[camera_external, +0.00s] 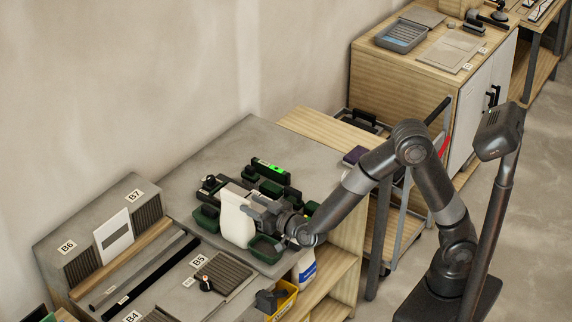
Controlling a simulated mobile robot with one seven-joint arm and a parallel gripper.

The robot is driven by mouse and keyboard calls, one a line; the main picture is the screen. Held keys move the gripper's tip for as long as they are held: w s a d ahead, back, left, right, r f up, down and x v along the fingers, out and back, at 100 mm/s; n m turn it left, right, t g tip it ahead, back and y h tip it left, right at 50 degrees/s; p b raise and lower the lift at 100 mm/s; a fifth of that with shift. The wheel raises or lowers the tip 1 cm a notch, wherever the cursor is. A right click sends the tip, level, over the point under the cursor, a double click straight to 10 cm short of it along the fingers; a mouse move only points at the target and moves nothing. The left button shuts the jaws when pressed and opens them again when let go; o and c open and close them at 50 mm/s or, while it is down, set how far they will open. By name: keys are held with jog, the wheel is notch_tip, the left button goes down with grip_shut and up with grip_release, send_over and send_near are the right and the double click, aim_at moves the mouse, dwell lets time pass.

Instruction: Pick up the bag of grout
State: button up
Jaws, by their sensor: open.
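A white, upright bag, which looks like the bag of grout (235,222), stands on the grey bench top (225,150) near its middle. No label can be read on it from here. My gripper (252,208) is at the bag's right side, reaching in low from the right. Its jaws are open, close to the upper part of the bag. The fingertips are partly hidden, and I cannot tell whether they touch the bag or sit around it.
Dark green trays (266,248) lie close around the bag. A level with a green display (270,169) lies behind it. A yellow bin (283,300) and a white and blue container (306,268) are at the bench's front side. The back left of the bench is clear.

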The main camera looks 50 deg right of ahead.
aim_at(239, 197)
jog(key=w, duration=0.5)
jog(key=shift+w+a+f, duration=0.2)
jog(key=shift+f, duration=0.05)
jog(key=shift+c, duration=0.5)
grip_shut()
dwell(0.6)
jog(key=shift+r, duration=0.15)
